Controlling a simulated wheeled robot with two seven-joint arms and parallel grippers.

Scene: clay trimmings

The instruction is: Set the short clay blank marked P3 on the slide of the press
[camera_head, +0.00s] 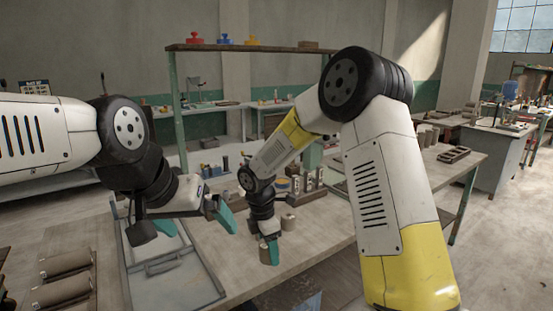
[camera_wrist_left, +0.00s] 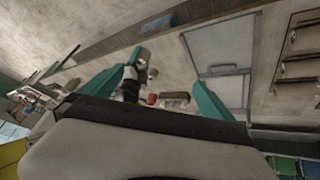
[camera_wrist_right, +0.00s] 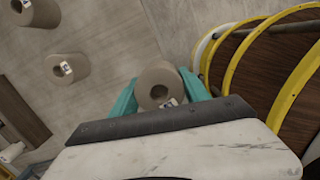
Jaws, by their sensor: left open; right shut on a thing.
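My right gripper (camera_head: 269,250) is shut on a short brown clay blank (camera_head: 264,254), close over the table. In the right wrist view this hollow blank (camera_wrist_right: 150,76) sits between the teal fingers, with a small white label too small to read. My left gripper (camera_head: 203,228) is open and empty, left of the right one. Below it is a grey metal plate with a framed handle (camera_head: 172,291), perhaps the press slide; it also shows in the left wrist view (camera_wrist_left: 216,56). I cannot make out a P3 mark.
The right wrist view shows two labelled blanks (camera_wrist_right: 66,68) on the table. Long clay cylinders (camera_head: 62,291) lie at the left. Small items crowd the table's back; its front middle is clear.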

